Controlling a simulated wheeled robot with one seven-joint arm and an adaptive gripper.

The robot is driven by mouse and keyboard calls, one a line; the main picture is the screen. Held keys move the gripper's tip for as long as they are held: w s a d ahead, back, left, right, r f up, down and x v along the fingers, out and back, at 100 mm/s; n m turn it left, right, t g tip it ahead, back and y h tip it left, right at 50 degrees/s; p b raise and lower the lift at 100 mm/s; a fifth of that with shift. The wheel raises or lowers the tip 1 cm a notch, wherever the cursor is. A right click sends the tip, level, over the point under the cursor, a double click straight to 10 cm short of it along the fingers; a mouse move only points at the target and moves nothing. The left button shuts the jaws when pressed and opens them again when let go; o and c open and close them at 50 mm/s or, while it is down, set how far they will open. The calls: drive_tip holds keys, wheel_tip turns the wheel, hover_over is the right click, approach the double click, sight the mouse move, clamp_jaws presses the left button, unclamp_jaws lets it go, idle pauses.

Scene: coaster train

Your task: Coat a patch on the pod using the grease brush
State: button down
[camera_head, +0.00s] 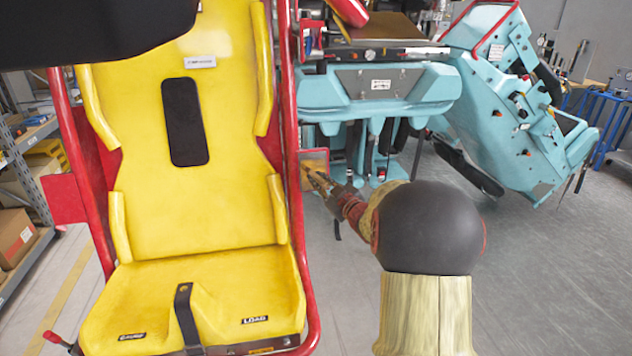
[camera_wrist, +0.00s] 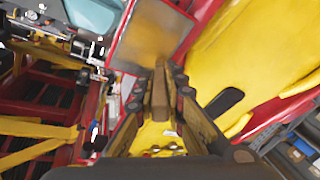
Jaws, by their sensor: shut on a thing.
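The pod looks to be the yellow seat (camera_head: 205,225) in a red tube frame; its yellow side also fills the right of the wrist view (camera_wrist: 265,60). A square red-edged panel (camera_head: 316,160) with a dull brownish-grey face is at the frame's right side. It shows at the top of the wrist view (camera_wrist: 150,38). My gripper (camera_head: 314,178) is in front of this panel. In the wrist view my gripper (camera_wrist: 160,88) is shut on a narrow brown piece, apparently the grease brush (camera_wrist: 159,92). Its far end overlaps the panel's lower edge; I cannot tell whether it touches. The bristles are not distinct.
Pale blue machinery (camera_head: 385,90) stands behind the panel, with a tilted blue unit (camera_head: 515,110) at the right. A shelf with boxes (camera_head: 15,225) is at the far left. The grey floor (camera_head: 560,280) at the right is clear.

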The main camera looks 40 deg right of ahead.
drive_tip(key=s+d+p, duration=0.1)
drive_tip(key=s+d, duration=0.2)
drive_tip(key=d, duration=0.3)
drive_tip(key=shift+s, duration=0.4)
drive_tip(key=shift+s+d, duration=0.1)
idle(0.3)
drive_tip(key=shift+s+a+r+p, duration=0.2)
drive_tip(key=shift+s+a, duration=0.3)
drive_tip(key=shift+s, duration=0.3)
drive_tip(key=shift+s+a+r+p, duration=0.25)
drive_tip(key=shift+s+a, duration=0.3)
drive_tip(key=shift+s, duration=0.3)
drive_tip(key=shift+s+a+r+p, duration=0.2)
drive_tip(key=shift+s+a, duration=0.3)
drive_tip(key=shift+s, duration=0.3)
drive_tip(key=shift+s+a+r+p, duration=0.2)
drive_tip(key=shift+s+a, duration=0.2)
drive_tip(key=shift+s, duration=0.2)
drive_tip(key=shift+s+a+r+p, duration=0.15)
drive_tip(key=shift+s+a, duration=0.2)
drive_tip(key=shift+s, duration=0.25)
